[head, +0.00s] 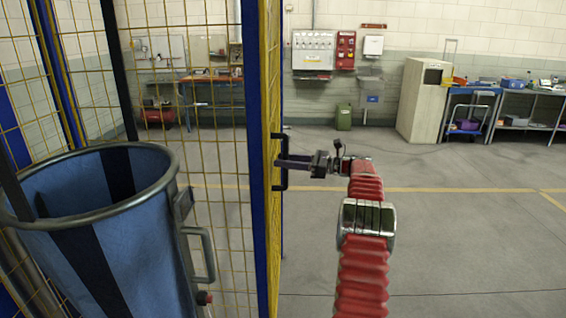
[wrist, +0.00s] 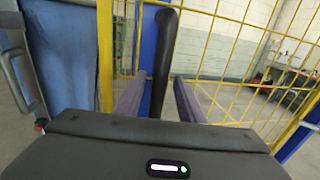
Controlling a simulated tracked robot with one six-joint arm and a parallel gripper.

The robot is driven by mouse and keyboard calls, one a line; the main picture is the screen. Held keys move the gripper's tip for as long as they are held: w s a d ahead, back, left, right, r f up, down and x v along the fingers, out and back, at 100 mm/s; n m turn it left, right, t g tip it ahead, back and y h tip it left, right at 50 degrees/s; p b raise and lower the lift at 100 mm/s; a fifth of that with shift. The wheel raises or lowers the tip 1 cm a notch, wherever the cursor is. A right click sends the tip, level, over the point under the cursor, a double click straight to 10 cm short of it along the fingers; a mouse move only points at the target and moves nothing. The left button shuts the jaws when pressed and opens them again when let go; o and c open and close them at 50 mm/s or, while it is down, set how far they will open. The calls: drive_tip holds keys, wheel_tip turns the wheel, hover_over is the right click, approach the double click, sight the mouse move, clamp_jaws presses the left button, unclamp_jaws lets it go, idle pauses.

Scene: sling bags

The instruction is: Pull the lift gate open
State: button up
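The lift gate (head: 253,90) is a yellow mesh panel with a blue frame, seen nearly edge-on in the head view. A black upright handle (head: 284,185) sits on its side facing my arm. The handle also shows as a dark bar in the wrist view (wrist: 163,55). My gripper (head: 280,162) reaches to the handle from the right. In the wrist view my gripper (wrist: 158,95) has its two fingers apart, with the handle between them. A gap shows between the handle and the right finger. Contact with the left finger cannot be told.
Free floor (head: 460,230) lies to the right. A beige cabinet (head: 422,100), trolley (head: 468,110) and workbenches stand by the far wall, with a green canister (head: 343,117).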

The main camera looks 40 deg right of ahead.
drive_tip(key=v, duration=1.3)
drive_tip(key=shift+s+d, duration=0.25)
drive_tip(key=shift+s, duration=0.05)
